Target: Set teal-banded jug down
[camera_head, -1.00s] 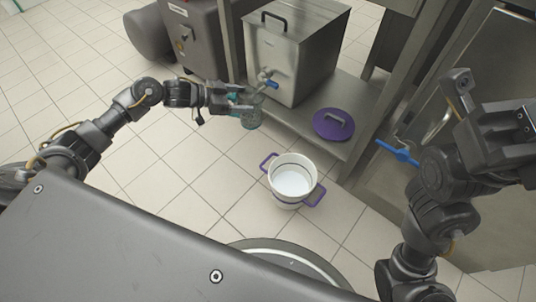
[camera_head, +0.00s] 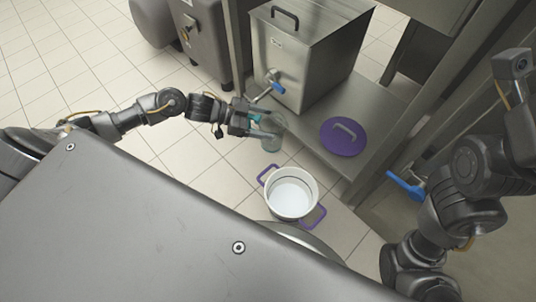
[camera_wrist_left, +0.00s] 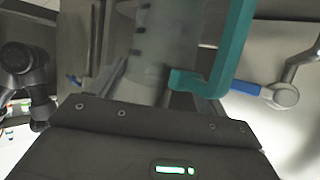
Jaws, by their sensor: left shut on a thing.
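The clear jug (camera_head: 272,134) with a teal handle (camera_head: 254,119) is held by my left gripper (camera_head: 262,127), which is shut on it. In the head view it appears upright or nearly so, between the tap and the white pot, by the low steel shelf's front edge. I cannot tell its height or whether it touches anything. In the left wrist view the jug's clear wall (camera_wrist_left: 165,40) with markings and its teal handle (camera_wrist_left: 234,50) fill the upper middle. Its base is hidden there. My right arm is at the right, with its gripper out of view.
A steel tank (camera_head: 308,55) with a blue-levered tap (camera_head: 277,88) stands on the low shelf (camera_head: 318,132). A purple lid (camera_head: 343,138) lies there too. The white pot (camera_head: 291,193) with purple handles stands on the tiled floor. A blue valve lever (camera_head: 406,186) is at right.

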